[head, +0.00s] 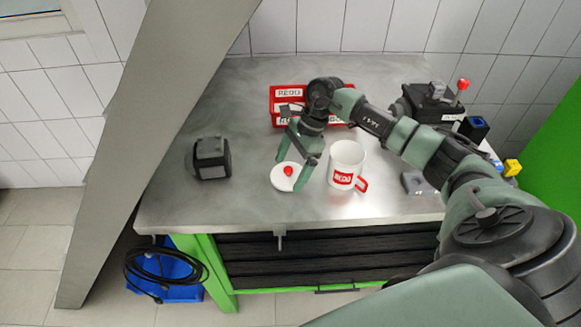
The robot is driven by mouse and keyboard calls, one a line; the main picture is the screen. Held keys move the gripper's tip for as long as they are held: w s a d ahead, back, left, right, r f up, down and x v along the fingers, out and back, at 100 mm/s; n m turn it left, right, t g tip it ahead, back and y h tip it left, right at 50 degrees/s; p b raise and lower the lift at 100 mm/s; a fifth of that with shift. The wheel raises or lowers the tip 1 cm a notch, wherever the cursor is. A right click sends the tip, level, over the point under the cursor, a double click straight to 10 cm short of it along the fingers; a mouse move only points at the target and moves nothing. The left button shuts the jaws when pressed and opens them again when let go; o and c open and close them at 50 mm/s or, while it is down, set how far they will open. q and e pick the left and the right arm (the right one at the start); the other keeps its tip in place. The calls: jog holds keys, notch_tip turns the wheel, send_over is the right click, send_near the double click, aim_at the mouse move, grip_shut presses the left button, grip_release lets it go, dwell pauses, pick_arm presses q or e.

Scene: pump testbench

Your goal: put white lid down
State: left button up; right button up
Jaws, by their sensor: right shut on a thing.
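The white lid (280,183) is round with a red knob and shows in the head view near the middle of the table, left of the mug. My right gripper (289,175) points down over the lid, with its fingers on either side, and is shut on it. I cannot tell whether the lid touches the table or hangs just above it. The white mug (346,155) stands upright and open-topped right beside the gripper, with a red label and a red handle. My left gripper is not in view.
A red box (283,95) with white labels sits behind my right wrist. A dark grey block-shaped device (210,158) stands at the left. Dark devices, one with a red knob (463,85), crowd the right side. Bare metal table (240,205) lies in front of the lid.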

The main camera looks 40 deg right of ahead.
jog(key=shift+f, duration=0.45)
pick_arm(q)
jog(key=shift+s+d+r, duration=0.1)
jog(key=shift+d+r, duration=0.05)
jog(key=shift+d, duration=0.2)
pick_arm(e)
jog(key=shift+f, duration=0.2)
jog(key=o, duration=0.7)
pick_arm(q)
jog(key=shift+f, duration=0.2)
pick_arm(e)
jog(key=shift+o, duration=0.2)
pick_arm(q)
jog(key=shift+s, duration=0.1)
pick_arm(e)
jog(key=shift+r, duration=0.1)
